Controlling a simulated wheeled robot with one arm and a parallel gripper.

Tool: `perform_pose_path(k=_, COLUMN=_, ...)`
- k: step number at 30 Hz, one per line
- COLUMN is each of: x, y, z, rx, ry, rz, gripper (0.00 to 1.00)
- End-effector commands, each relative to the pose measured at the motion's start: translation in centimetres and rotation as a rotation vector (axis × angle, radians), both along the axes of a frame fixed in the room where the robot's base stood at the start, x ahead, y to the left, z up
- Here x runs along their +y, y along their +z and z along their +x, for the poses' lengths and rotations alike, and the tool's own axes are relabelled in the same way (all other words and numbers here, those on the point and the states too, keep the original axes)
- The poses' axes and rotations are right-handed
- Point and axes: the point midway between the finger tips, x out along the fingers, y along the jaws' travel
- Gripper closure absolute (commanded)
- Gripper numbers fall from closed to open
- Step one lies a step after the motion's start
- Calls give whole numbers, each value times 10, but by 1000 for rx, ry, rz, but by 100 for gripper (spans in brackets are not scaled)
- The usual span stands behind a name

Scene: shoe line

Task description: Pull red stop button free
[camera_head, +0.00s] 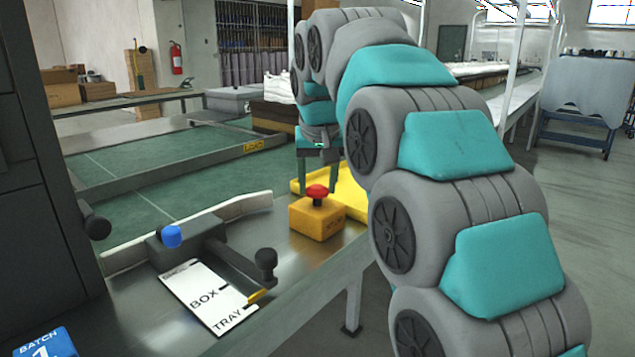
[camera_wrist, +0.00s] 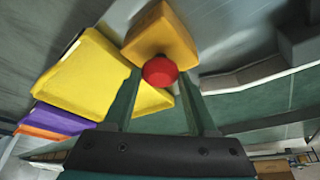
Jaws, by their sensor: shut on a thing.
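The red stop button (camera_head: 317,191) is a mushroom-shaped knob on a yellow box (camera_head: 318,219) at the metal table's edge. A short dark stem shows between knob and box. My gripper (camera_head: 317,182) comes down on it from behind, with one green finger on each side of the knob. In the wrist view the red knob (camera_wrist: 160,71) sits between the fingertips (camera_wrist: 160,75), and the yellow box (camera_wrist: 160,35) is just beyond it. The gripper is shut on the knob. The exact contact points are too small to make out.
A yellow tray (camera_head: 350,190) lies right behind the box. To the left are a lever with a black knob (camera_head: 265,262), a blue button (camera_head: 172,236) and a white BOX/TRAY card (camera_head: 205,295). A green conveyor (camera_head: 125,180) runs behind.

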Motion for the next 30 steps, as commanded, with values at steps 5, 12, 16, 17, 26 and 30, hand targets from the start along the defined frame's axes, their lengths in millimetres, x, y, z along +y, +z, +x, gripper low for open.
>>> perform_pose_path(k=5, x=-1, y=18, z=0, rx=-1, ry=-1, rz=2, gripper=100)
perform_pose_path(k=12, x=0, y=18, z=0, rx=-5, ry=-1, rz=2, gripper=100)
perform_pose_path(k=16, x=0, y=17, z=0, rx=-4, ry=-1, rz=2, gripper=29)
perform_pose_path(k=17, x=0, y=17, z=0, rx=-3, ry=-1, rz=2, gripper=25)
perform_pose_path(k=26, x=0, y=16, z=0, rx=-1, ry=0, rz=0, gripper=11)
perform_pose_path(k=30, x=0, y=18, z=0, rx=-2, ry=0, rz=0, gripper=11)
